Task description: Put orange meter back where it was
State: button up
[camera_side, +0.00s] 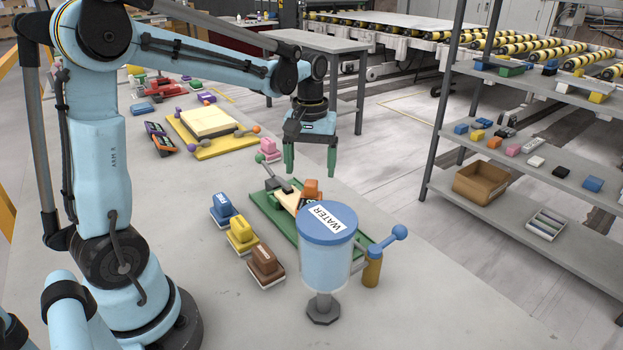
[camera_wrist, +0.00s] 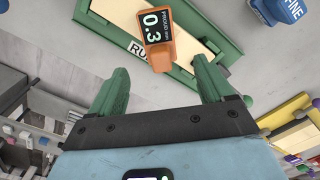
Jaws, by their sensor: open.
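The orange meter (camera_side: 312,187) is on or against the cream slab in the green frame (camera_side: 262,203), partly hidden behind the water tank in the side view. In the wrist view the meter (camera_wrist: 158,50) shows a dark display reading 0.3, and it lies across the slab and frame edge, near a label that starts "RU". My gripper (camera_side: 310,168) is open and empty, pointing down above the far part of the frame. In the wrist view its two green fingers (camera_wrist: 160,75) are spread apart, with the meter between and beyond their tips.
A water tank (camera_side: 325,262) on a post stands in front of the frame, with a blue-knobbed lever beside it. Blue (camera_side: 221,207), yellow (camera_side: 241,233) and brown (camera_side: 265,264) blocks line the frame's left side. A pink block (camera_side: 269,147) stands behind. A yellow board (camera_side: 205,125) lies farther back.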

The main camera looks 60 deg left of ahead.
aim_at(310, 186)
jog(key=shift+s+d+f, duration=0.1)
jog(key=shift+f, duration=1.85)
jog(key=shift+s+d+f, duration=0.1)
jog(key=shift+f, duration=1.85)
jog(key=c, duration=1.3)
jog(key=shift+c, duration=0.2)
jog(key=shift+r, duration=0.15)
